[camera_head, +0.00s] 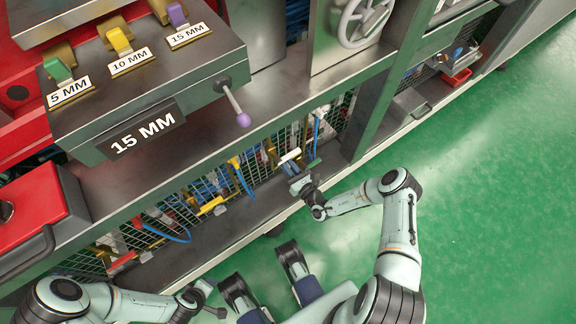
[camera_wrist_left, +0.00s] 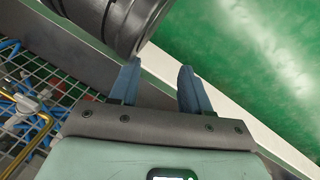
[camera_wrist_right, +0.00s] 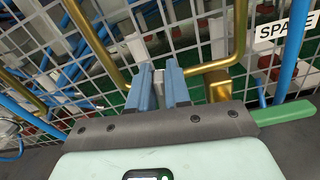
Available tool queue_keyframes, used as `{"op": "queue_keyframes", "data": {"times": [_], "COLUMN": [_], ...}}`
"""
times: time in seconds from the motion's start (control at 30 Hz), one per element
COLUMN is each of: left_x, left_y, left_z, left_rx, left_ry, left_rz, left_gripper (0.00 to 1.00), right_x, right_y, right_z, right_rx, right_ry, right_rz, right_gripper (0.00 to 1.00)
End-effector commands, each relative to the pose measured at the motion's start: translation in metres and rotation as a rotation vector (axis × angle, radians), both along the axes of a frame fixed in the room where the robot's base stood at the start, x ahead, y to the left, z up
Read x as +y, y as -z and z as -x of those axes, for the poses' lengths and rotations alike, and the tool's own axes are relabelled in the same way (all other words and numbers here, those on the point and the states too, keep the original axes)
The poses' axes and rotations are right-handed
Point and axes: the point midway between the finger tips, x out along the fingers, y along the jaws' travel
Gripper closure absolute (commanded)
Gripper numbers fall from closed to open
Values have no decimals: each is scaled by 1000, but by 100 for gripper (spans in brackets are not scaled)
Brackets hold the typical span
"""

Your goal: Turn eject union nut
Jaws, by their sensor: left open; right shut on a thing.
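My right gripper (camera_head: 291,172) reaches into the open bay under the machine's counter, in front of the wire mesh. In the right wrist view its blue fingers (camera_wrist_right: 161,80) are nearly together on a small grey piece between two brass pipes (camera_wrist_right: 218,60). That piece sits where the union nut would be, but the fingers hide most of it. A pale block (camera_wrist_right: 137,47) stands just beyond the fingertips. My left gripper (camera_head: 212,296) is low at the front left. In the left wrist view its fingers (camera_wrist_left: 160,84) are apart and empty.
A green bar (camera_wrist_right: 285,112) lies beside the right gripper, and a SPARE label (camera_wrist_right: 286,28) hangs at the right. Blue hoses and wire mesh (camera_head: 205,197) fill the bay. A purple-knobbed lever (camera_head: 243,119) juts out above. The green floor (camera_head: 490,200) is clear at right.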

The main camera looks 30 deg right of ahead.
Motion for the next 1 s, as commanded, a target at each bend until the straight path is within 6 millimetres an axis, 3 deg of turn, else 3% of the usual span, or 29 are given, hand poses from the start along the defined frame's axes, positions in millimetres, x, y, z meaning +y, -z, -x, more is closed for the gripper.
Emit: {"op": "queue_keyframes", "data": {"times": [0.5,1.0], "left_x": [-2,-2], "left_y": [-13,-8], "left_z": [-14,-9], "left_rx": [-46,-28], "left_ry": [3,2], "left_rz": [-2,-1], "left_gripper": [53,53], "right_x": [-6,-9], "right_y": [3,8], "right_z": [0,-1], "right_rx": [38,76], "right_ry": [0,0], "right_rz": [-468,-941], "right_gripper": [100,100]}}
